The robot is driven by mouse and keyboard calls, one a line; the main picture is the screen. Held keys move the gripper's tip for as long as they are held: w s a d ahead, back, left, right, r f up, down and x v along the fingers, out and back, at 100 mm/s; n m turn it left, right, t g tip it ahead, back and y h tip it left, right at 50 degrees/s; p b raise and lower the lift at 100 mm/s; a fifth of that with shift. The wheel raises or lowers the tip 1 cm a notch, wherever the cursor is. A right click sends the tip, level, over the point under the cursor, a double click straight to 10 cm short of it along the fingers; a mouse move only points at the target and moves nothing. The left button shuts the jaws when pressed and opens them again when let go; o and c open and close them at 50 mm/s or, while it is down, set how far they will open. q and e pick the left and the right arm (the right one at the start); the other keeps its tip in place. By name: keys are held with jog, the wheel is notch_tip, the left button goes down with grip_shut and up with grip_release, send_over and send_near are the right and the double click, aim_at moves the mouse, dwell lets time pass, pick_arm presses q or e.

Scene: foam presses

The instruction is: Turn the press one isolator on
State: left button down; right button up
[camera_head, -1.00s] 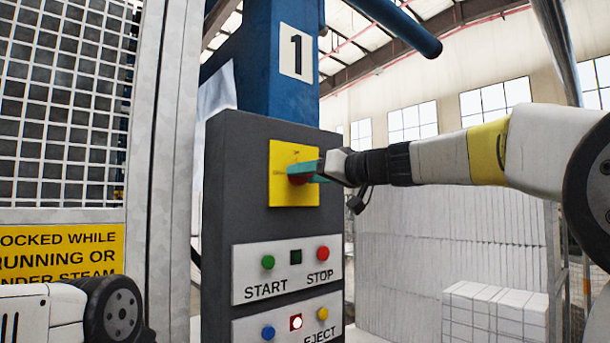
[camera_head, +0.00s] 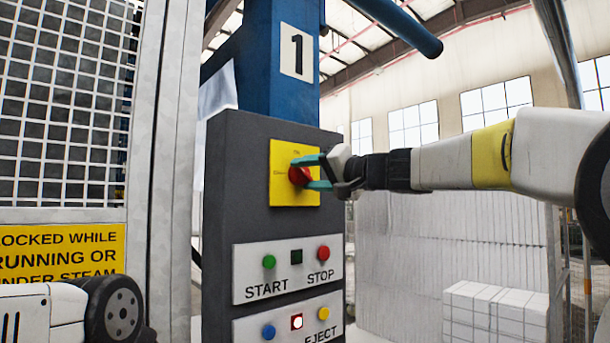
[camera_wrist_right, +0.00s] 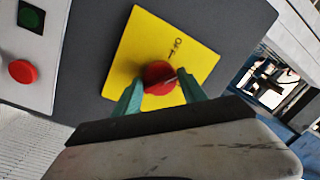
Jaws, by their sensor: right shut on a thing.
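The press one isolator is a round red knob (camera_head: 297,176) on a yellow plate (camera_head: 280,194), high on the dark grey control post under the number 1 sign (camera_head: 296,55). My right gripper (camera_head: 303,173) reaches in from the right. Its teal fingers are shut on the knob, one above the other in the head view. In the right wrist view the knob (camera_wrist_right: 159,77) sits between the two fingertips of the gripper (camera_wrist_right: 161,92). My left gripper is out of view.
Below on the post are a green START button (camera_head: 269,262), a red STOP button (camera_head: 323,253), and a lower panel with blue, lit red and yellow buttons. A mesh guard (camera_head: 65,110) stands at left. White foam blocks (camera_head: 495,310) are stacked at right.

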jog(key=m, duration=0.6)
jog(key=shift+f+t, duration=0.15)
jog(key=shift+t, duration=0.15)
jog(key=m, duration=0.5)
jog(key=shift+f+t+h, duration=0.1)
jog(key=shift+t+h, duration=0.2)
jog(key=shift+h, duration=0.1)
jog(key=shift+m, duration=0.4)
jog(key=o, duration=1.3)
jog(key=shift+s+d, duration=0.1)
jog(key=shift+s, duration=0.1)
jog(key=v, duration=0.7)
jog(key=shift+d, duration=0.15)
